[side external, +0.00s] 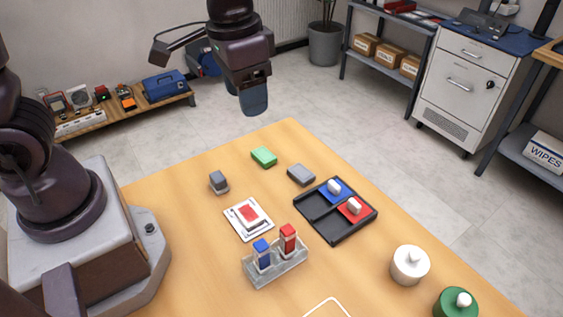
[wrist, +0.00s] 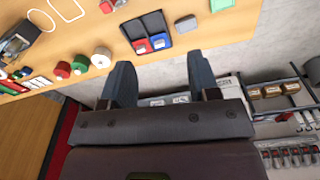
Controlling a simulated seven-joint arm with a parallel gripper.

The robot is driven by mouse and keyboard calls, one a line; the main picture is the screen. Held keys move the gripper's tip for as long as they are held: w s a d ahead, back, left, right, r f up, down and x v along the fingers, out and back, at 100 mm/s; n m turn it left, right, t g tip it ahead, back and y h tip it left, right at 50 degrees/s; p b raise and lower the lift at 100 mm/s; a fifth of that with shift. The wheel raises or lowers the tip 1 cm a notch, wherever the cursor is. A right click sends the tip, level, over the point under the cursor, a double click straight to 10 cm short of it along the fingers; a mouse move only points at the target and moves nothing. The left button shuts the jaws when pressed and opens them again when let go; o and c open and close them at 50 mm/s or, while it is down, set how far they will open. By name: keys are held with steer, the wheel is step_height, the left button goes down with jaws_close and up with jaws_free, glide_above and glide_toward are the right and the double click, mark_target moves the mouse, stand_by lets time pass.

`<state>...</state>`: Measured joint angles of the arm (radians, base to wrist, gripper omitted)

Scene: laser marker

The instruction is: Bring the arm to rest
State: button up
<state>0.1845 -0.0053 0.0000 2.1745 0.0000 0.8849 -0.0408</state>
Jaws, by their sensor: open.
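My gripper (side external: 254,100) is raised well above and behind the far corner of the wooden table (side external: 150,200), in the side view. In the wrist view, my gripper (wrist: 160,82) shows two dark fingers spread apart with nothing between them. It is open and touches nothing. In the side view the fingers overlap one another, so the gap does not show there.
On the table are a black tray (side external: 340,232) with blue and red parts, a grey holder (side external: 277,266) with a blue and a red marker, a white card (side external: 240,222), a green block (side external: 264,157), a white jar (side external: 409,265) and a green jar (side external: 456,304).

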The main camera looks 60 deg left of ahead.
steer(key=s+a+r+n+t, duration=0.1)
steer(key=s+a+r+t, duration=0.3)
steer(key=s+r, duration=0.3)
steer(key=shift+s+a+r+n+t, duration=0.35)
steer(key=shift+s+a, duration=0.45)
steer(key=shift+s, duration=0.85)
stand_by(3.0)
